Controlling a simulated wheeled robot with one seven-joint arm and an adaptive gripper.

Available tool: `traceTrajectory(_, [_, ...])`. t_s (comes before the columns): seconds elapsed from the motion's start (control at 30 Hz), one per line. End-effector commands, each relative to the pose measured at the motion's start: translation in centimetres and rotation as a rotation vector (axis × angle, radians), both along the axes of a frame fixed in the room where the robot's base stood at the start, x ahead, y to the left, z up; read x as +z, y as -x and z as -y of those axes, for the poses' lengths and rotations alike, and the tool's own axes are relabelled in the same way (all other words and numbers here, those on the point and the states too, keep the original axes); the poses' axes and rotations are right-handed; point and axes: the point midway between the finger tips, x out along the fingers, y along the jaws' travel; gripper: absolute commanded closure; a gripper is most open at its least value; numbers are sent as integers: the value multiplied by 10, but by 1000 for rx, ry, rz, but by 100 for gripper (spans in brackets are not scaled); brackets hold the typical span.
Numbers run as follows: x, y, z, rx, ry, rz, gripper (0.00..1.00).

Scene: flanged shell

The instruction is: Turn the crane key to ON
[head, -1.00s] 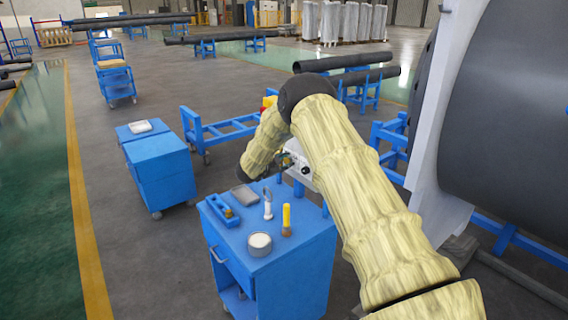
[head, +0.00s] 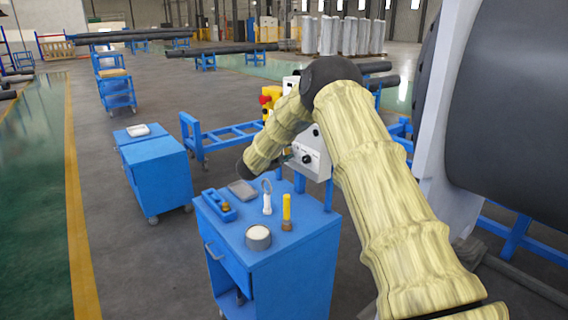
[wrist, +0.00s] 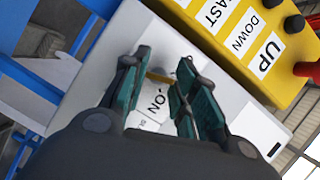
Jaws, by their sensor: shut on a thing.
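A white control box (head: 312,160) with dark knobs stands behind the blue cart in the head view. Its pale face (wrist: 205,75) fills the middle of the wrist view, with an ON label (wrist: 157,100) partly hidden between my fingers. My gripper (wrist: 163,82) is at this face, with teal finger pads shut on the crane key (wrist: 160,77). Only a small brassy bit of the key shows between the pads, so its exact angle cannot be told. In the head view my arm mostly hides the gripper.
A yellow pendant (wrist: 240,35) with UP, DOWN and FAST labels and dark and red buttons lies close beside the gripper. The blue cart (head: 300,252) below holds a cup (head: 258,238), a yellow-handled brush (head: 287,212) and other small items. A large dark cylinder (head: 510,110) stands right.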

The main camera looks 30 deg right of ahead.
Motion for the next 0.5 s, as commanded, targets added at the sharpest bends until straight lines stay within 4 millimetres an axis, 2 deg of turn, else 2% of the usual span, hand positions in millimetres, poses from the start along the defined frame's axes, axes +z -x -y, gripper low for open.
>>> traceTrajectory(0.03, [-11, 2, 1, -4, -3, 22, 95])
traceTrajectory(0.5, [-15, 3, 1, -4, -25, 275, 95])
